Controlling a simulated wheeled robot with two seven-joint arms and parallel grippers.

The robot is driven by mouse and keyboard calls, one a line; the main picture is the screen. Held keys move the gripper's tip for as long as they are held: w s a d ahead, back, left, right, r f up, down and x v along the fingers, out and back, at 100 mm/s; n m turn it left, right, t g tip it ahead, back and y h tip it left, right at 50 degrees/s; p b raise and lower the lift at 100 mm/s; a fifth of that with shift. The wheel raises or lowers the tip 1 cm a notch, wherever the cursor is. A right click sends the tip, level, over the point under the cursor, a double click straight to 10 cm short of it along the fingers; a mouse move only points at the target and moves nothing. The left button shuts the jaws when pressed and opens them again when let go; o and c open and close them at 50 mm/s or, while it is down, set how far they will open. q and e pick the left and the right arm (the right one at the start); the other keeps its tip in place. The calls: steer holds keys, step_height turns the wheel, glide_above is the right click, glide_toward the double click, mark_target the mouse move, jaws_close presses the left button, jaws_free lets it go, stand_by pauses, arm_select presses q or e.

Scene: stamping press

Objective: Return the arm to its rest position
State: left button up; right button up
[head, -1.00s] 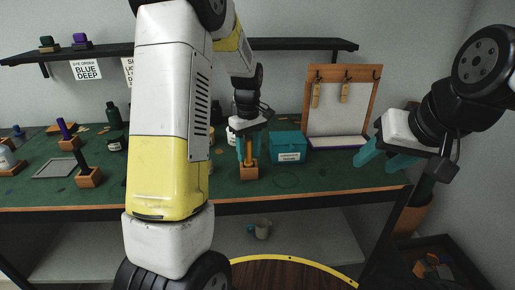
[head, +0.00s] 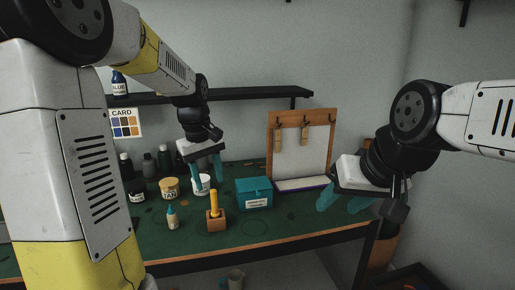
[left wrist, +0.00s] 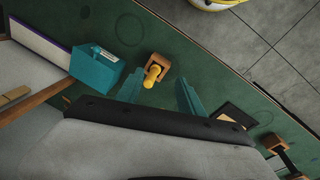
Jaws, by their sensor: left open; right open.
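My left gripper (head: 208,184) is open and empty in the head view, above the back of the green bench. A stamp with a yellow handle (head: 214,203) stands upright in a small wooden block (head: 216,224), below and apart from the left fingers. In the left wrist view the yellow handle (left wrist: 152,76) shows between the two spread teal fingers (left wrist: 160,92), beyond their tips. My right gripper (head: 340,203) is open and empty at the right, in front of the bench's right end.
A teal box (head: 254,193) sits right of the block. A wooden-framed board with hooks (head: 301,155) stands behind it. Jars, including a tan one (head: 169,187), and a small bottle (head: 172,218) stand to the left. A dark shelf (head: 250,94) runs along the wall above.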

arm_select(q)
steer(key=s+d+r+m+t, duration=0.1)
steer(key=s+r+m+t, duration=0.1)
steer(key=s, duration=0.7)
steer(key=s+r+m+t+h, duration=0.1)
steer(key=s+r+m+t, duration=0.1)
steer(key=s+m, duration=0.3)
steer(key=shift+s+d+r+t, duration=0.35)
steer(key=shift+s+r, duration=0.45)
steer(key=shift+s, duration=1.55)
